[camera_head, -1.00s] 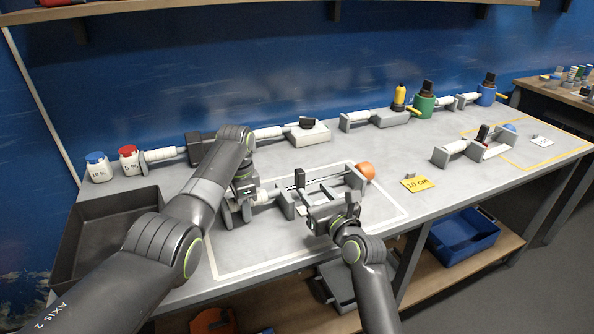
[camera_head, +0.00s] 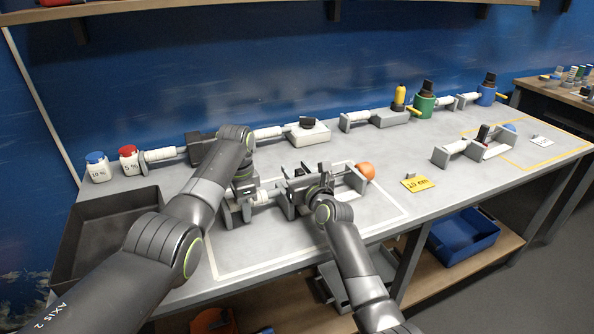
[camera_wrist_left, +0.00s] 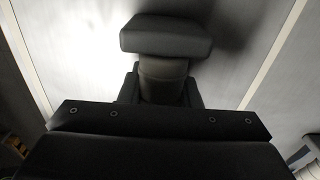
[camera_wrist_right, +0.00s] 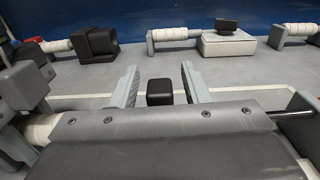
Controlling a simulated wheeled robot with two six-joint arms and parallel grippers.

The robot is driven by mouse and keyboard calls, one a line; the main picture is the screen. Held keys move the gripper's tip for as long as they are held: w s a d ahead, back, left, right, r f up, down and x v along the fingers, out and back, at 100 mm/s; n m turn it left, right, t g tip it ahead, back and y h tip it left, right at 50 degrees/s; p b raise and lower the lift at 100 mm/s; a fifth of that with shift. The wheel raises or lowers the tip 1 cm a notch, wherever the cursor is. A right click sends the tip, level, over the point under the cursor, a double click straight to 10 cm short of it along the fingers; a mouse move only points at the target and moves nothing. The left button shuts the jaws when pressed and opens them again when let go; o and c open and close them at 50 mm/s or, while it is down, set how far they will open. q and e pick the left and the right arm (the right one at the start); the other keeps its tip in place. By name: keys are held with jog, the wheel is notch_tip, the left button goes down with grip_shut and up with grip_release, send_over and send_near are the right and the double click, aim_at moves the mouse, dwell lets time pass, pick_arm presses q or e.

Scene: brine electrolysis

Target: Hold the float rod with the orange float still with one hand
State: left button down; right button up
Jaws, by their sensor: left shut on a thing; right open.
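The orange float (camera_head: 365,171) is at the right end of a rod on a grey stand (camera_head: 352,182) inside the white outline. A white grip (camera_head: 264,196) is at the rod's left end. My left gripper (camera_head: 238,210) is shut at this white grip; its fingers are hard to make out, and the left wrist view shows mainly dark parts. My right gripper (camera_head: 314,186) is open over the middle of the stand. In the right wrist view, a black block (camera_wrist_right: 160,92) stands between its spread fingers (camera_wrist_right: 160,72). My right arm hides part of the rod.
A yellow "10 cm" card (camera_head: 418,184) lies right of the float. Bottles with blue (camera_head: 97,168) and red (camera_head: 130,162) caps stand at the left, behind a dark basin (camera_head: 95,232). Devices line the back; the front right of the table is clear.

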grip_shut()
dwell(0.3)
jog(key=shift+w+d, duration=0.45)
jog(key=shift+d, duration=0.65)
jog(key=shift+w+d, duration=0.4)
jog(key=shift+d, duration=0.75)
jog(key=shift+w+d, duration=0.45)
jog(key=shift+d, duration=0.65)
grip_release()
jog(key=shift+s, duration=0.15)
jog(key=v, duration=1.1)
jog(key=shift+s+d, duration=0.1)
jog(key=shift+s, duration=0.3)
